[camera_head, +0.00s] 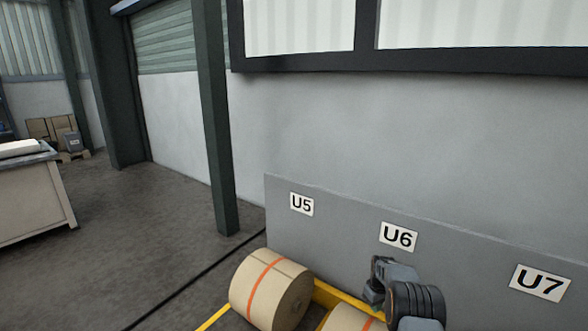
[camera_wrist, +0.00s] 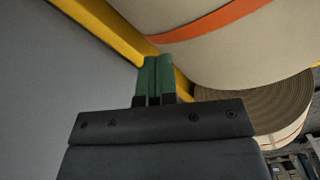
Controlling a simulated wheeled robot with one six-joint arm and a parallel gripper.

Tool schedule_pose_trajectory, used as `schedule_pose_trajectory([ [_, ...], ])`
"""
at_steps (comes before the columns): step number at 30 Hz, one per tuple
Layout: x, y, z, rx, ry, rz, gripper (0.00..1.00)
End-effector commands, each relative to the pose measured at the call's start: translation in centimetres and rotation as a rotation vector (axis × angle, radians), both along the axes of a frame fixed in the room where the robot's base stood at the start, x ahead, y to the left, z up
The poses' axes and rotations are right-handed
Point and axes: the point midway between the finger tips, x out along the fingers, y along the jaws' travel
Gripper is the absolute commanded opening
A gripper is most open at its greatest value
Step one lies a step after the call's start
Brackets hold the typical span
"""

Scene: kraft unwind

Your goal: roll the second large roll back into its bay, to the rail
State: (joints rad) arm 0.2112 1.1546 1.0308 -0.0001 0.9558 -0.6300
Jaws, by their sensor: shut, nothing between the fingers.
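A large kraft roll with an orange band (camera_head: 262,287) lies on its side below the U5 sign (camera_head: 301,204). A second kraft roll with an orange band (camera_head: 348,319) shows at the bottom edge below the U6 sign (camera_head: 398,237), mostly cut off. A yellow rail (camera_head: 335,297) runs along the wall foot behind the rolls. My gripper (camera_head: 373,297) is above and behind the second roll, by the wall panel. In the wrist view its green fingers (camera_wrist: 155,79) are together and empty, close to the yellow rail (camera_wrist: 118,32) and a banded roll (camera_wrist: 240,62); contact is unclear.
The grey panel (camera_head: 340,228) stands close behind my gripper and continues to the U7 sign (camera_head: 539,282). A dark green post (camera_head: 216,120) rises left of the rolls. A bench (camera_head: 35,195) stands at the far left. The floor between (camera_head: 140,235) is clear.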

Motion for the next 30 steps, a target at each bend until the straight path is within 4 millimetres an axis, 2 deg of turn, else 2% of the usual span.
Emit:
schedule_pose_trajectory([
  [21, 0.0, 0.0, 3.9, 0.0, 0.0, 0.0, 0.0],
  [30, 0.0, 0.0, 4.1, 0.0, 0.0, 0.0, 0.0],
])
